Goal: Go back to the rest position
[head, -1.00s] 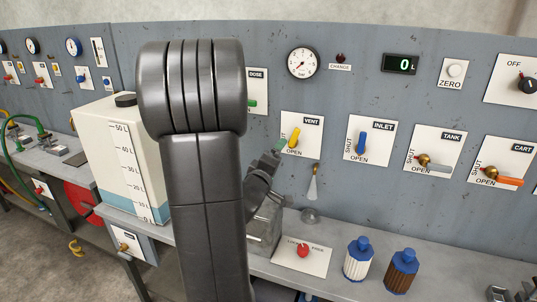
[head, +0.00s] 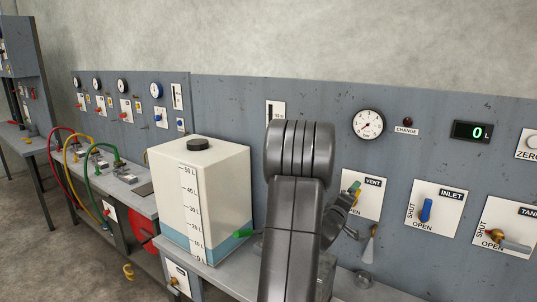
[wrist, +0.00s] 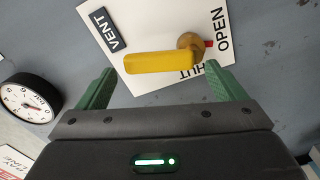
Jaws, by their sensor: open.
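My gripper (wrist: 158,72) is open, with its two green fingers spread at the vent panel in the wrist view. The yellow vent lever (wrist: 155,62) lies across the space between the fingertips; I see no clear contact. It points away from the word OPEN, toward the VENT label. The white vent plate (head: 372,204) is partly hidden by my arm in the head view. A green fingertip and a bit of yellow show there beside the plate's left part. My dark arm stands in front of the bench, hiding part of the panel.
A white tank (head: 215,180) with blue liquid stands left of my arm. The blue inlet lever (head: 425,210) and the tank valve (head: 495,236) are to the right. A round gauge (head: 368,124) and a display reading 0 L (head: 472,131) sit above. Open floor shows at far left.

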